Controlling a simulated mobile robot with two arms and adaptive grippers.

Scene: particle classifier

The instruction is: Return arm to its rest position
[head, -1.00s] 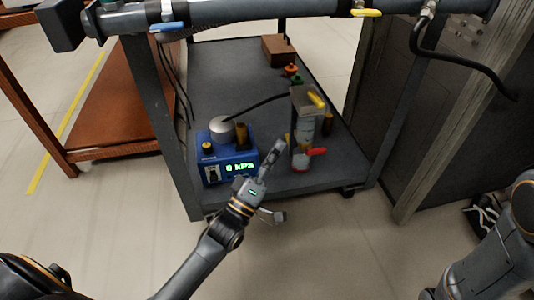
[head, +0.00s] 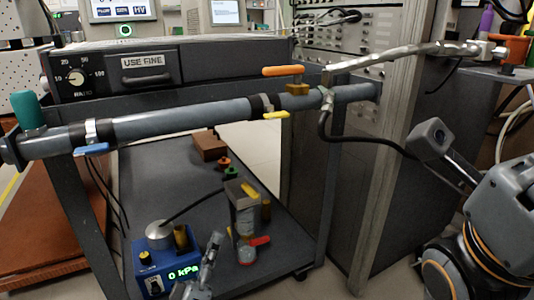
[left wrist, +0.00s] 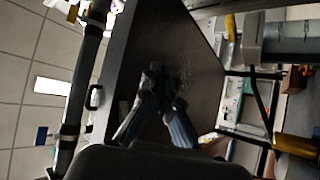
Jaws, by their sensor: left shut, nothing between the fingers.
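My left gripper (head: 212,258) shows at the bottom of the head view, partly cut off by the lower edge, between the blue pressure box and the clear cylinder. Its fingers are shut with nothing between them. In the left wrist view the shut fingers (left wrist: 160,105) show in front of a dark flat surface. The blue box (head: 170,270) reads "0 kPa". The clear cylinder (head: 246,228) with yellow and red handles stands upright on the cart's lower shelf. My right arm's links show at the right; its gripper is not in view.
A grey pipe (head: 190,122) with blue, yellow and orange valve handles runs across above the shelf (head: 150,185). A brown block (head: 209,146) lies at the shelf's back. A "USE FINE" panel (head: 150,72) is behind. A tall cabinet (head: 365,190) stands to the right.

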